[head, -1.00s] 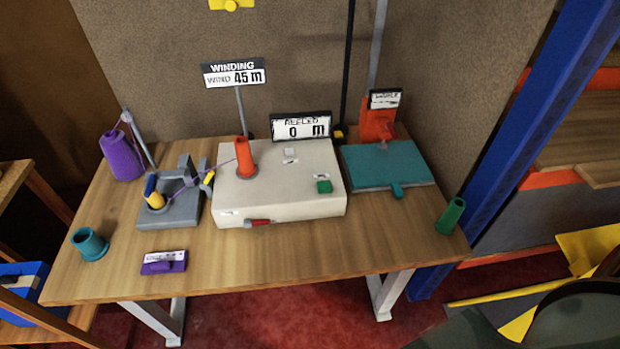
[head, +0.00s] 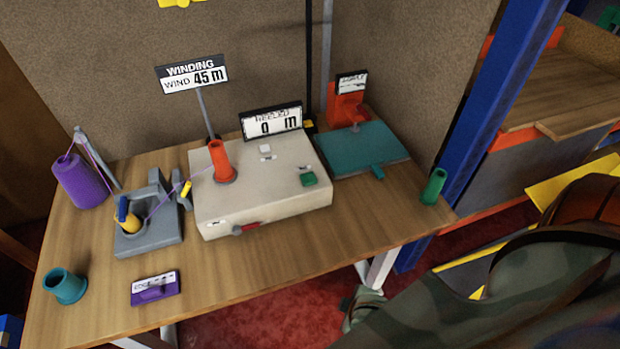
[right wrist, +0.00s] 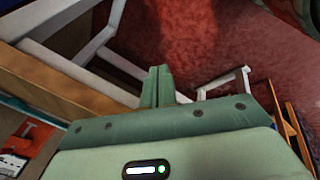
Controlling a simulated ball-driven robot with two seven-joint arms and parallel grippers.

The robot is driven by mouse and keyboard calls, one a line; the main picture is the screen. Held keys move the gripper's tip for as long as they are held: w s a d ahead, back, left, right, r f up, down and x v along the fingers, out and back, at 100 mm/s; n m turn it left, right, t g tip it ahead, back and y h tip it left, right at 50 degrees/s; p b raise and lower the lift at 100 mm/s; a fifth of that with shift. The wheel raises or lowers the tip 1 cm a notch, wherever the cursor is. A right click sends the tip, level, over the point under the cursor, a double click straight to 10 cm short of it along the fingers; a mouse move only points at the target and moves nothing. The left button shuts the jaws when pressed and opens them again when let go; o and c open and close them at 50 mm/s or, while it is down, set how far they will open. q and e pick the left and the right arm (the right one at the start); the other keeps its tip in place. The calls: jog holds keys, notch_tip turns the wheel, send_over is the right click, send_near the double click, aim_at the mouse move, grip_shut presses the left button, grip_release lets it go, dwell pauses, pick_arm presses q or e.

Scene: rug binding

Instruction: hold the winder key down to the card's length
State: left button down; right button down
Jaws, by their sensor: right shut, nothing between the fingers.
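The winder is a cream box (head: 285,205) on the table, with an orange cone (head: 220,158) on its top left. A green key (head: 309,179) and a small white key (head: 265,149) are on its top, and a red lever (head: 246,229) is on its front. The counter sign (head: 272,122) behind it reads 0 m. The card (head: 192,75) on a post reads WINDING, WIND 45 m. My right gripper (right wrist: 158,85) is shut and empty, low beyond the table's front edge, away from the keys. My left gripper is out of view.
A purple cone (head: 80,182) and a grey stand (head: 148,235) with a yellow-and-blue piece are at left. A teal plate (head: 360,150) with an orange block is at right. A green tube (head: 433,187), teal tube (head: 65,287) and purple label block (head: 155,289) lie near the edges.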

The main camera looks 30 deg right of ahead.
jog(key=w+d+r+m+t+h, duration=0.15)
jog(key=w+r, duration=0.25)
jog(key=r, duration=0.4)
jog(key=w+d+r+m+t, duration=0.1)
jog(key=w+d+r+t, duration=0.15)
jog(key=w+r, duration=0.4)
jog(key=w+d+r+m+t, duration=0.1)
jog(key=w+r+m+t, duration=0.5)
jog(key=w, duration=0.4)
jog(key=shift+d+r+m+t, duration=0.2)
jog(key=shift+r+m+t, duration=0.2)
jog(key=shift+r+m, duration=0.2)
jog(key=b, duration=0.3)
send_over(312, 186)
jog(key=shift+s+a+f, duration=0.1)
jog(key=shift+s+f, duration=0.05)
jog(key=shift+f, duration=0.5)
jog(key=shift+s+f, duration=0.15)
jog(key=shift+f, duration=0.45)
jog(key=shift+w+f+b, duration=0.2)
jog(key=shift+f+b, duration=0.1)
jog(key=shift+f, duration=0.35)
jog(key=shift+w+f+b, duration=0.15)
jog(key=shift+f+b, duration=0.15)
jog(key=shift+f, duration=0.3)
jog(key=shift+f+b, duration=0.3)
jog(key=shift+f, duration=0.45)
